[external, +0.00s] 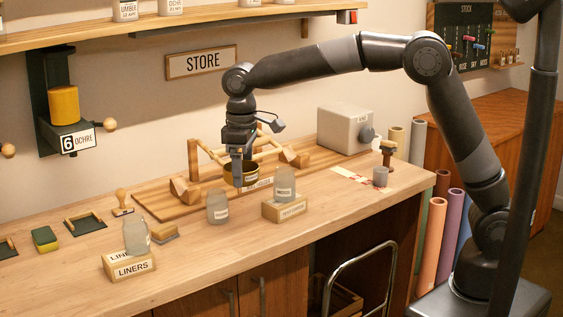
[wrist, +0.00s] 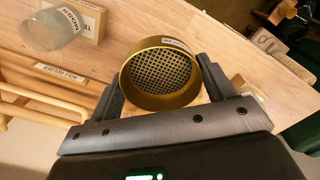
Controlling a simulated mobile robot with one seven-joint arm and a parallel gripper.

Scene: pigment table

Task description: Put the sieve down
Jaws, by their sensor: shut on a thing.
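The sieve (wrist: 160,75) is a round brass ring with a dark mesh, seen between my gripper's two fingers (wrist: 160,90) in the wrist view. My gripper is shut on it, with a finger on either side of the rim. In the external view the sieve (external: 240,177) is under my gripper (external: 237,168), by the front of the wooden rack board (external: 175,208). I cannot tell whether the sieve touches the surface below it.
Glass jars stand close by: one on the bench (external: 218,207), one on a labelled wooden block (external: 285,207). Another jar sits at the LINERS block (external: 130,268). A grey box (external: 345,130) stands at the back right. The front bench edge is mostly clear.

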